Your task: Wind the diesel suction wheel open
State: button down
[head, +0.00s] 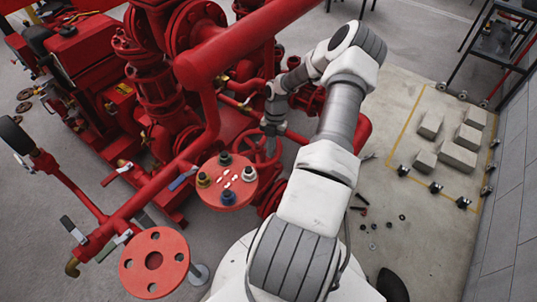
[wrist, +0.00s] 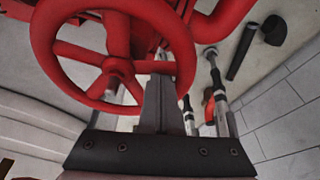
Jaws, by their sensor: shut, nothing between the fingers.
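A red spoked handwheel (wrist: 120,68) fills the upper left of the wrist view. It also shows in the head view as a red wheel (head: 262,150) among the red pipes, partly hidden by my arm. No label is readable on it. My gripper (wrist: 160,82) is shut and empty, with its fingers at the lower right part of the wheel, overlapping the rim in the picture. In the head view my gripper (head: 272,128) is small, just above the wheel. Whether the fingers touch the rim or a spoke, I cannot tell.
Red pumps and pipes crowd the left and middle. A round red plate with coloured caps (head: 227,182) and a red flange (head: 154,262) stand near my base. Grey blocks (head: 457,158) lie on the right floor; small loose parts (head: 374,226) lie nearer.

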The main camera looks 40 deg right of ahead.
aim_at(264, 139)
jog(key=shift+w+d+b, duration=0.8)
jog(key=shift+d+b, duration=0.05)
jog(key=shift+d, duration=0.25)
jog(key=shift+w+d+b, duration=0.2)
jog(key=shift+w+b, duration=0.25)
jog(key=shift+w, duration=0.15)
jog(key=shift+w+d+b, duration=0.2)
jog(key=shift+w+b, duration=0.2)
jog(key=shift+w, duration=0.15)
jog(key=w+n+b, duration=0.1)
jog(key=n, duration=0.1)
jog(key=shift+w+n, duration=0.15)
jog(key=shift+n, duration=0.15)
jog(key=n, duration=0.1)
jog(key=w+n+g+h, duration=0.1)
jog(key=shift+a+n, duration=0.25)
jog(key=shift+n, duration=0.15)
jog(key=n, duration=0.1)
jog(key=w+n, duration=0.1)
jog(key=shift+a+n+g, duration=0.3)
jog(key=shift+n, duration=0.1)
jog(key=shift+w+a+f+n+h, duration=0.1)
jog(key=shift+w+a+n+h, duration=0.15)
jog(key=shift+n, duration=0.45)
jog(key=shift+w+a+r+n+h, duration=0.1)
jog(key=shift+w+a+n+h, duration=0.15)
jog(key=shift+n, duration=0.45)
jog(key=shift+w+a+f+n+h, duration=0.1)
jog(key=shift+a+n+h, duration=0.15)
jog(key=shift+n, duration=0.45)
